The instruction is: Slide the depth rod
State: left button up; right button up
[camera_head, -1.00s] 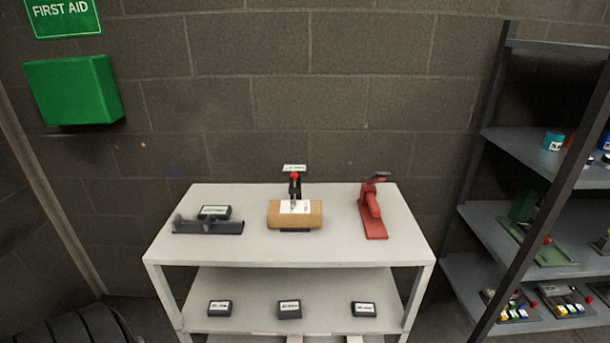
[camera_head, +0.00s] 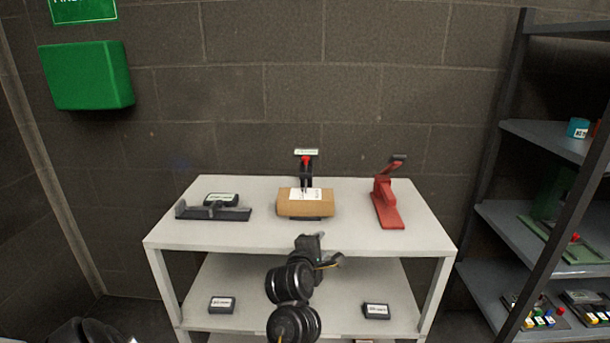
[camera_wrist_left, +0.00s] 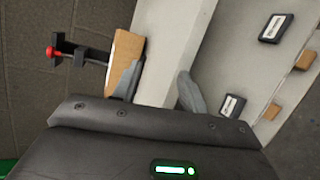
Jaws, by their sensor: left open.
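A wooden block (camera_head: 304,205) with a white paper on top sits mid-table, before a dark upright fixture (camera_head: 306,174) with a red knob. A dark flat tool (camera_head: 213,213) with a bar lies at left, by a labelled block. A red lever clamp (camera_head: 386,205) stands at right. I cannot tell which part is the depth rod. My left gripper (camera_head: 318,252) is at the table's front edge, below and in front of the wooden block, apart from it. In the left wrist view its fingers (camera_wrist_left: 158,88) are spread and empty, with the wooden block (camera_wrist_left: 124,50) beyond one finger.
The white table (camera_head: 350,238) has a lower shelf (camera_head: 235,285) with small labelled black blocks (camera_head: 222,304). A dark rack (camera_head: 500,220) stands at right. A green box (camera_head: 88,75) hangs on the wall. The tabletop is clear between the three tools.

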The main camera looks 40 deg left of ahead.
pick_arm(q)
jog(key=w+a+r+n+t+y, duration=0.1)
jog(key=w+a+r+n+y, duration=0.1)
jog(key=r+n, duration=0.3)
jog(key=w+a+r+n+y, duration=0.1)
jog(key=a+r+n, duration=0.2)
jog(key=r+n, duration=0.2)
jog(key=n+y, duration=0.3)
jog(key=n, duration=0.6)
send_near(306, 158)
jog(key=x, duration=0.8)
jog(key=shift+w+a+p, duration=0.2)
jog(key=shift+w+p, duration=0.05)
jog(key=shift+p, duration=0.15)
grip_shut()
